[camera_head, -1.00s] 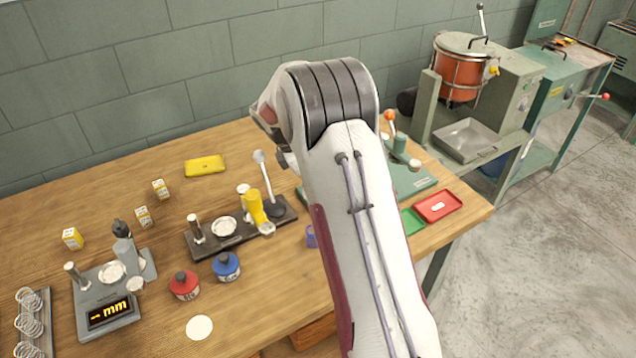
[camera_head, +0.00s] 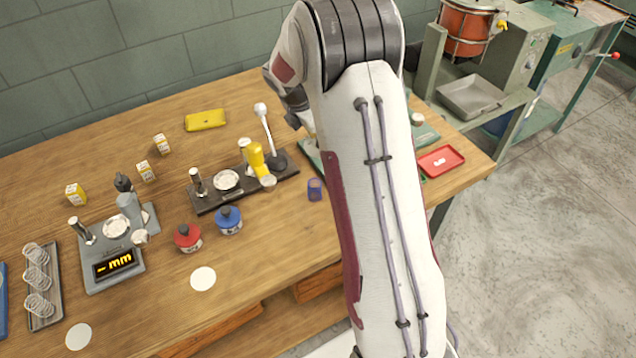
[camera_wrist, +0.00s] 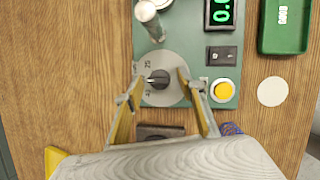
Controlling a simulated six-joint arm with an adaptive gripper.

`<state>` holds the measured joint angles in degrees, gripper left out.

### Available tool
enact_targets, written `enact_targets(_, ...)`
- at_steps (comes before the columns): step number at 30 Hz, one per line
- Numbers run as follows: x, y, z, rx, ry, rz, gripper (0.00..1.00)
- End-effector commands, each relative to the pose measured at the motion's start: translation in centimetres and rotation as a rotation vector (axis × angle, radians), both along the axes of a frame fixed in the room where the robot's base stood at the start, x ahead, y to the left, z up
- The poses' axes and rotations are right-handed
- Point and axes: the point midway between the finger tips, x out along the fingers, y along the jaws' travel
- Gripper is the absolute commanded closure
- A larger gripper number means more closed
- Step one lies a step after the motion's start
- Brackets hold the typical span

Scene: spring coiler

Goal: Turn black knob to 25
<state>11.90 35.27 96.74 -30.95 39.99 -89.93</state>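The black knob (camera_wrist: 157,79) sits on a round grey dial (camera_wrist: 172,95) of a green machine panel in the wrist view. The dial carries printed numbers; 25 shows at its upper left and 40 at its lower left. The knob's bar lies roughly crosswise. My gripper (camera_wrist: 160,84) is open, with one yellow-grey finger on each side of the knob and a gap to it. Contact with the dial cannot be told. In the camera_head view my arm hides the gripper and knob.
The panel also has a green display (camera_wrist: 221,12), a black switch (camera_wrist: 221,56), a yellow button (camera_wrist: 223,90) and a metal post (camera_wrist: 149,18). A green tray (camera_wrist: 284,45) lies right of it. A red tray (camera_head: 441,161) is near the bench's right edge.

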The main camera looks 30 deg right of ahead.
Motion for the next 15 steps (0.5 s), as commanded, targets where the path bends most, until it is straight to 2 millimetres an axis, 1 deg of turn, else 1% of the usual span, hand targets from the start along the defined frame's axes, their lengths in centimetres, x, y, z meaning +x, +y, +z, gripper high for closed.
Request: enact_targets(15, -0.19, -0.14, 0.02, 0.001, -0.001, 0.248, 0.61)
